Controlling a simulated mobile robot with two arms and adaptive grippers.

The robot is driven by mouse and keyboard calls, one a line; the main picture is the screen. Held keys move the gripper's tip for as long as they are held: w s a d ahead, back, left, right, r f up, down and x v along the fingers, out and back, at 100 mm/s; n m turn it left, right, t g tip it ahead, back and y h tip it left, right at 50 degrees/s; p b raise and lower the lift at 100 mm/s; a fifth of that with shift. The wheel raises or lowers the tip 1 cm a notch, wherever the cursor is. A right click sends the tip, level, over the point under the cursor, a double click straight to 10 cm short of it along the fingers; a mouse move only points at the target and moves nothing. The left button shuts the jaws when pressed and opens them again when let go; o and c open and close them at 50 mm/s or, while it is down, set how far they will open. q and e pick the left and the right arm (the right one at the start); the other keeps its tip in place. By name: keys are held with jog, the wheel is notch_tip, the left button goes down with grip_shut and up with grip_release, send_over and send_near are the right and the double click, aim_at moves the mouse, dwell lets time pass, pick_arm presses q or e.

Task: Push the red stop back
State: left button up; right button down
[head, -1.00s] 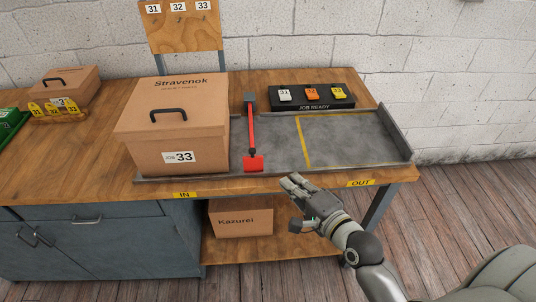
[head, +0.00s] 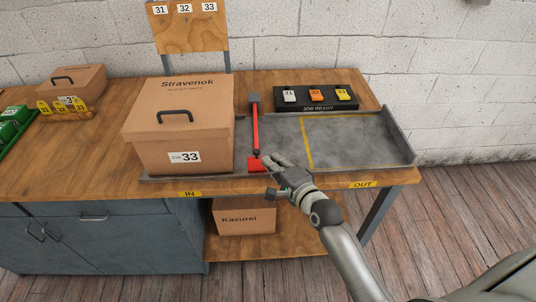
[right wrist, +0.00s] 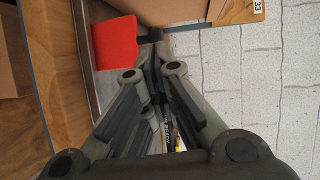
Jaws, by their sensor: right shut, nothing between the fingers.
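The red stop has a long red arm (head: 255,130) running from a grey post (head: 254,98) at the back of the tray to a red plate (head: 257,165) near the front edge. It lies just right of the large brown box marked 33 (head: 178,128). My right gripper (head: 265,160) is shut and empty, its fingertips at the right side of the red plate in the head view; I cannot tell whether they touch. In the right wrist view the red plate (right wrist: 115,43) shows up and left of the fingers (right wrist: 150,75). My left gripper is not in view.
The grey metal tray (head: 355,140) has a yellow line and is bare on the right. A black JOB READY rack (head: 316,103) with several coloured tags stands behind it. A Kazurei box (head: 245,218) sits on the shelf below. Yellow-tagged and green items stand at left.

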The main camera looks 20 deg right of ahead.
jog(key=shift+x, duration=1.45)
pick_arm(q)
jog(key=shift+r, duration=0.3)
